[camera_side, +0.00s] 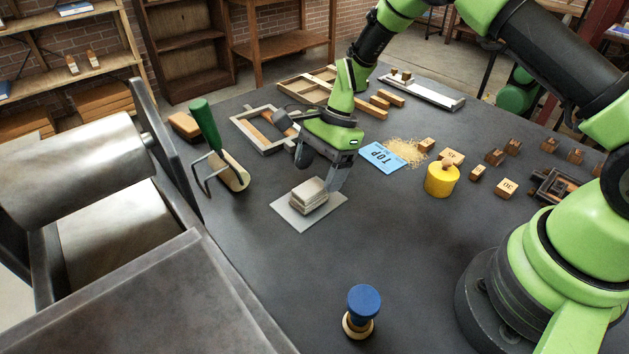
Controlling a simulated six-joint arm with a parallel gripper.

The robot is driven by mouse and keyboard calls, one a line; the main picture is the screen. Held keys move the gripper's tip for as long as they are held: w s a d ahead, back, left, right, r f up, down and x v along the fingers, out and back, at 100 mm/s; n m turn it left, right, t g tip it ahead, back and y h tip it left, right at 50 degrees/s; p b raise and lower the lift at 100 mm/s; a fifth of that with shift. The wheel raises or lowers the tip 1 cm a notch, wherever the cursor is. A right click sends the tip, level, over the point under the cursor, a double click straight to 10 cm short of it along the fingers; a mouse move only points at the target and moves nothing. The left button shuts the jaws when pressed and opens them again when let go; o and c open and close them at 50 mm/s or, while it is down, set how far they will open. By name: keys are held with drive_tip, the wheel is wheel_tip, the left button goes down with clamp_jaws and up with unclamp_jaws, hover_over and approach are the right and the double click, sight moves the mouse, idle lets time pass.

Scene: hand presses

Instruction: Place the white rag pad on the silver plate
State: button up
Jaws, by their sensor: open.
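The white rag pad (308,195), a stacked off-white block, rests on the silver plate (290,215), a thin flat sheet on the dark table. The pad sits near the middle of the plate, with bare plate showing around it. My gripper (320,168) is just above and behind the pad, pointing down. Its fingers are spread apart, one to the left and one to the right, and it is open. Whether the right finger still touches the pad cannot be told from this view.
A green-handled roller (222,155) stands left of the plate, and a blue-topped stamp (362,308) stands at the front. A yellow pot (441,180), a blue card (382,157) and several wooden blocks lie to the right. A large metal press (90,220) fills the left. The table around the plate's front is clear.

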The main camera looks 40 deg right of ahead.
drive_tip(key=v, duration=0.9)
drive_tip(key=s+r+n+t+h, duration=0.25)
drive_tip(key=s+r+n, duration=0.55)
drive_tip(key=r, duration=0.8)
drive_tip(key=s+r+n+t, duration=0.2)
drive_tip(key=s+n+t, duration=0.2)
drive_tip(key=s, duration=1)
drive_tip(key=shift+a+r+n+t, duration=0.15)
drive_tip(key=shift+a+n+t, duration=0.2)
drive_tip(key=shift+n, duration=0.65)
